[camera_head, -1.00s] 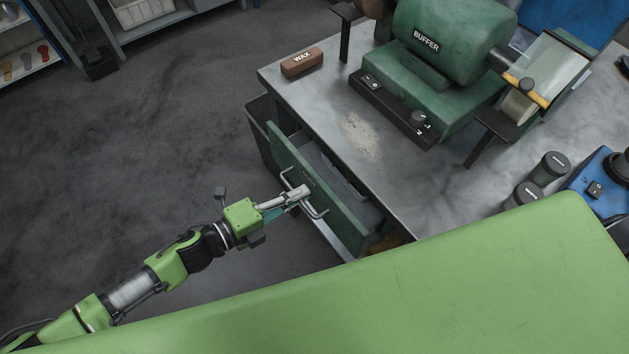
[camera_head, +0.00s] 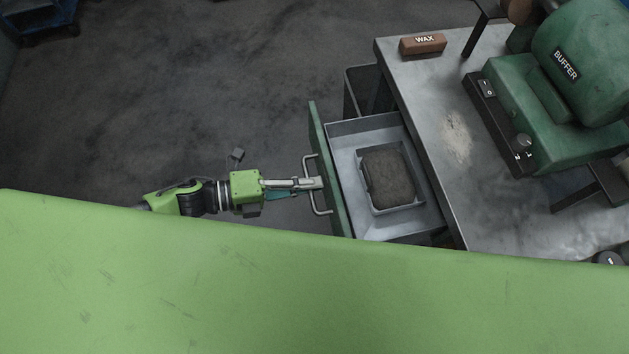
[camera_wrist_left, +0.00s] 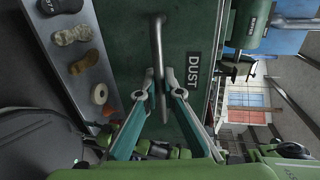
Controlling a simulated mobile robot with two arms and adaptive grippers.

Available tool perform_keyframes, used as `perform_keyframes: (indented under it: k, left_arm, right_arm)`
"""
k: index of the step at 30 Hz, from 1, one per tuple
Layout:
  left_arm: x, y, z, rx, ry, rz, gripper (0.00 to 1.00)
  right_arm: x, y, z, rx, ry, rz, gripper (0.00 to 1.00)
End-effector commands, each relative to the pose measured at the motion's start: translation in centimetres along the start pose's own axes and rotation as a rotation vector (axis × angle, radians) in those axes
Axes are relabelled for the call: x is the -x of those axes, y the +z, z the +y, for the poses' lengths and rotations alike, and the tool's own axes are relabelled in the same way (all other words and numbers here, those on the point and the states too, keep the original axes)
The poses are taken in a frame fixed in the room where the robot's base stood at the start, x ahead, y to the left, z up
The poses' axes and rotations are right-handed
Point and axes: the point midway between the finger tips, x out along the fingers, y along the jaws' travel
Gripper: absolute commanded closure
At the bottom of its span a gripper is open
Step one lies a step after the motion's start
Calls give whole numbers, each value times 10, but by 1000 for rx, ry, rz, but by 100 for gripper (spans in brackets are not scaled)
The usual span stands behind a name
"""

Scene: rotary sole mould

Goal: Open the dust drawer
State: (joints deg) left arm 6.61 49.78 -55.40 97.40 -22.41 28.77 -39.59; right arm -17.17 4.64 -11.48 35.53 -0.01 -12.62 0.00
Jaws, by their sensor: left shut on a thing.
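The dust drawer (camera_head: 340,134) is pulled out from under the grey bench top. It has a green front with a bar handle (camera_head: 319,209), and a tray of dark dust (camera_head: 388,178) lies inside. My left gripper (camera_head: 318,183) is shut on the handle from the left. In the left wrist view its two fingers (camera_wrist_left: 156,92) are on either side of the handle bar (camera_wrist_left: 157,45), beside the DUST label (camera_wrist_left: 193,70) on the green front. My right gripper is in neither view.
The bench (camera_head: 421,88) carries a wax block (camera_head: 423,44), a spilled patch of dust (camera_head: 456,137) and the green buffer (camera_head: 556,75). A dark bin (camera_head: 362,92) stands beside the drawer. My green body covers the lower part of the head view.

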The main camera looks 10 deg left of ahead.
Motion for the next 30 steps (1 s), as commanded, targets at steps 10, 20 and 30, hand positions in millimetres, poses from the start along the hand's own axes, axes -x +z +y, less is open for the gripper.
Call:
perform_keyframes:
  k: [10,20,30]
  left_arm:
    - [0,0,1,0,2,-1,86]
    - [8,0,1,0,3,-1,86]
    - [76,0,2,3,7,-1,86]
  right_arm:
    - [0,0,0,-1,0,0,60]
    - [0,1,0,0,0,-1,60]
    - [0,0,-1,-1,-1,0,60]
